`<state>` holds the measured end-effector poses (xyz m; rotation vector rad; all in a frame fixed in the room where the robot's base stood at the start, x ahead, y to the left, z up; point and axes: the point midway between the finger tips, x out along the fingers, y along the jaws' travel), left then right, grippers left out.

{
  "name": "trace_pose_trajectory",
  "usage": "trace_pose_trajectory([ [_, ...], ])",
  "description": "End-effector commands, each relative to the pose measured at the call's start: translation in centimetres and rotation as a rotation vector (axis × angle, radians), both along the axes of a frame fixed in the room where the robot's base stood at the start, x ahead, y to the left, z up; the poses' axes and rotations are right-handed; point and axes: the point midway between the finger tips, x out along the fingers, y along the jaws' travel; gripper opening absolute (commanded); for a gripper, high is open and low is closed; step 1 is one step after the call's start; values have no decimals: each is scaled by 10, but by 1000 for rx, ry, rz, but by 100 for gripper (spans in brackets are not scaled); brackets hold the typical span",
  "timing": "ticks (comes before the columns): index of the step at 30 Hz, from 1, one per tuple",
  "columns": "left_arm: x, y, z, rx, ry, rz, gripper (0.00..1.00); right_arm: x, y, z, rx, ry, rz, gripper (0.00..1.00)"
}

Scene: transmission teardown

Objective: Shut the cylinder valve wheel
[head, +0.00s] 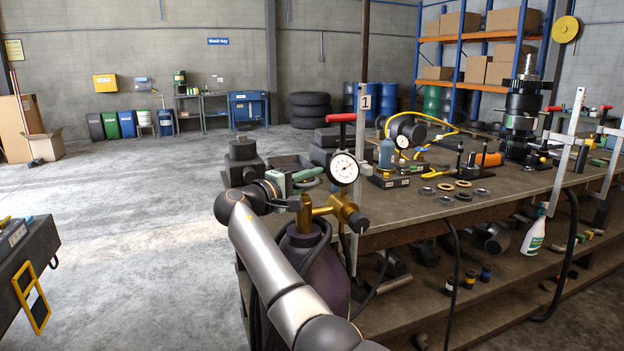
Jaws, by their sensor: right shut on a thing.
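A dark purple gas cylinder (322,268) stands upright at the near left end of the workbench. A brass valve and regulator body (322,211) sits on its top, with a round white dial gauge (344,169) above. The green valve wheel (309,174) is at the top of the brass valve, left of the gauge. My right gripper (294,184) reaches it from the left and is shut on the wheel; its fingers partly hide the wheel. How far the wheel is turned cannot be told. My left gripper is not in view.
The workbench (420,206) right of the cylinder carries rings, tools and a tall gear stack (522,110). Dark hoses hang by the cylinder. A spray bottle (534,232) stands on the lower shelf. The floor between is clear.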

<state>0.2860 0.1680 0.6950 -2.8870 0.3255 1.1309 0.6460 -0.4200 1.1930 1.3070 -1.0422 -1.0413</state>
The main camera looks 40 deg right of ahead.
Motion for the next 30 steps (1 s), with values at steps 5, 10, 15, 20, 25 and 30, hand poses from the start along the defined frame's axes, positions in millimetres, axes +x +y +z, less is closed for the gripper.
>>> trace_pose_trajectory([
  [5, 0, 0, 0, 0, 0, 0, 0, -1, -1, -1, -1, 3, -7, 0],
  [10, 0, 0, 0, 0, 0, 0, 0, -1, -1, -1, -1, 3, -6, 0],
  [15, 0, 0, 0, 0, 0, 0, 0, -1, -1, -1, -1, 3, -6, 30],
  [20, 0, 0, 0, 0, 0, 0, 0, 0, -1, -1, 0, 2, -4, 47],
  [25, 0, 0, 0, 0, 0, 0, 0, 0, 0, 0, 0, 1, -4, 47],
  [30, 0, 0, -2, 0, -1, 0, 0, -2, 7, -1, 0, 0, -3, 47],
])
